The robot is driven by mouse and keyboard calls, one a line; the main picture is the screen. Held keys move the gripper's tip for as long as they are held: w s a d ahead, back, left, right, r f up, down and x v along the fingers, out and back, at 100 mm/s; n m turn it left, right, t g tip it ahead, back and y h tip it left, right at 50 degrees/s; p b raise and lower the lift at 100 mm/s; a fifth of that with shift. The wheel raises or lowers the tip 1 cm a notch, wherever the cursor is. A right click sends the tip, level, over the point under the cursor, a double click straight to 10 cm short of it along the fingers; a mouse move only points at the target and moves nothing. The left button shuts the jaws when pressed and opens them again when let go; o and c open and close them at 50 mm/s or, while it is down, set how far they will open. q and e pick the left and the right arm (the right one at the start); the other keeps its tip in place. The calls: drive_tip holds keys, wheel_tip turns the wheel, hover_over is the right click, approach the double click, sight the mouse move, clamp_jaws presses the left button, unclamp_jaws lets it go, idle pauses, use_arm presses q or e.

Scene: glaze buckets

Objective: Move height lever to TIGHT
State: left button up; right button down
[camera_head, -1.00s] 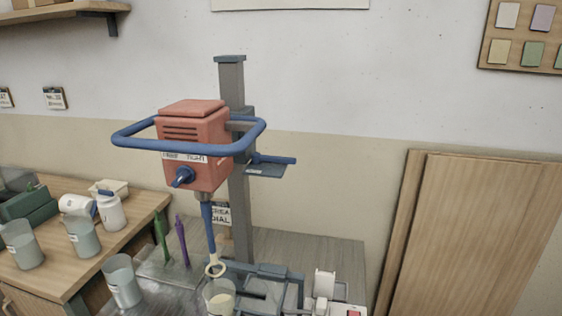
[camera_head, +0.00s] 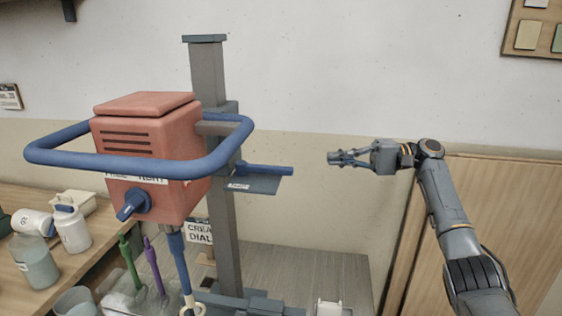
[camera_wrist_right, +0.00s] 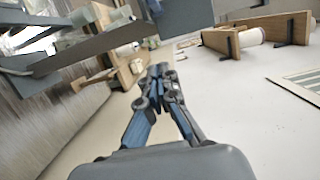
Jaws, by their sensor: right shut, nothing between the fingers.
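A red mixer head (camera_head: 150,155) with a blue ring guard hangs on a grey column (camera_head: 222,190). A blue lever (camera_head: 265,170) sticks out to the right from the column's clamp, roughly level, above a small grey plate (camera_head: 252,185) whose label is too small to read.
A table on the left bears a white jar (camera_head: 72,230) and a beaker (camera_head: 38,265). Green and purple tools (camera_head: 153,265) stand below the mixer. A wooden panel (camera_head: 510,215) leans at the right. The wall space between lever and gripper is clear.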

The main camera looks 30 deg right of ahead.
sight(264, 170)
use_arm(q)
drive_tip(key=r+p, duration=0.3)
drive_tip(key=s+r+p, duration=0.1)
drive_tip(key=r+p, duration=0.1)
drive_tip(key=shift+a, duration=0.1)
use_arm(e)
drive_tip(key=a, duration=1.2)
drive_tip(key=shift+r, duration=0.45)
drive_tip(key=shift+w, duration=0.1)
